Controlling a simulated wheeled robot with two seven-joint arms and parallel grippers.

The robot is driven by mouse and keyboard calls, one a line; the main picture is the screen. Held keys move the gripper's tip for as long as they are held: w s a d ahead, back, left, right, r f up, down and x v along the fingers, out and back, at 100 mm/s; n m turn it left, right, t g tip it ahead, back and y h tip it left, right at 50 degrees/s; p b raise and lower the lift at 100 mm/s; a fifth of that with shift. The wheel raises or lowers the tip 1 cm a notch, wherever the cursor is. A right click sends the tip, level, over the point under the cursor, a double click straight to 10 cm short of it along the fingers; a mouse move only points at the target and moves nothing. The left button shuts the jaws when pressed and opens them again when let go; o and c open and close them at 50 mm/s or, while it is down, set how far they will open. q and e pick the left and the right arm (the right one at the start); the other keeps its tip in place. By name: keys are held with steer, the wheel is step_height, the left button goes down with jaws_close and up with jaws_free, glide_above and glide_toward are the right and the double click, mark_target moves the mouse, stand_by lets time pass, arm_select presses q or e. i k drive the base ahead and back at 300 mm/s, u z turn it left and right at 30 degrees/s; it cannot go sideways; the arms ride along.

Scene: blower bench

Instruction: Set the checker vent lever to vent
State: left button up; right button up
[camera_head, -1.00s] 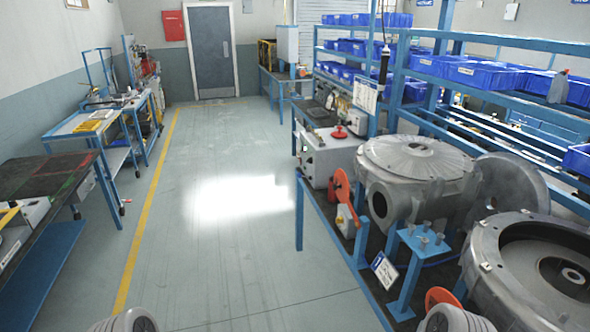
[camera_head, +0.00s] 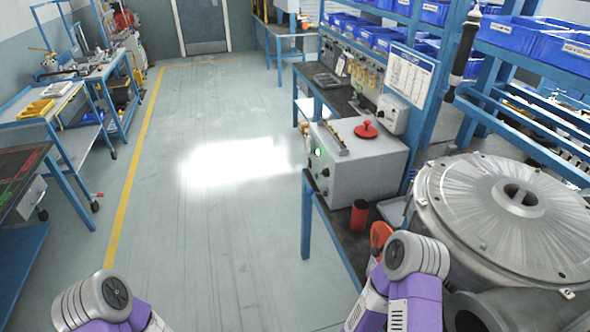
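A grey-white box (camera_head: 362,171), which looks like the checker, stands on the blue-framed bench right of centre. It has a red knob or handle (camera_head: 366,130) on top and a small green light (camera_head: 318,153) on its left face. I cannot tell which part is the vent lever or how it is set. Links of my purple and grey arms show at the bottom left and bottom right; the right one is in front of the bench. Neither gripper shows.
A red cylinder (camera_head: 359,216) and an orange-red part (camera_head: 380,236) are beside the box. A large metal blower housing (camera_head: 500,205) fills the right. A black hanging tool (camera_head: 464,50) is above it. The floor (camera_head: 225,240) left of the bench is clear.

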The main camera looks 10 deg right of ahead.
mark_target(310, 191)
steer(key=u, duration=0.05)
steer(key=i, duration=1.55)
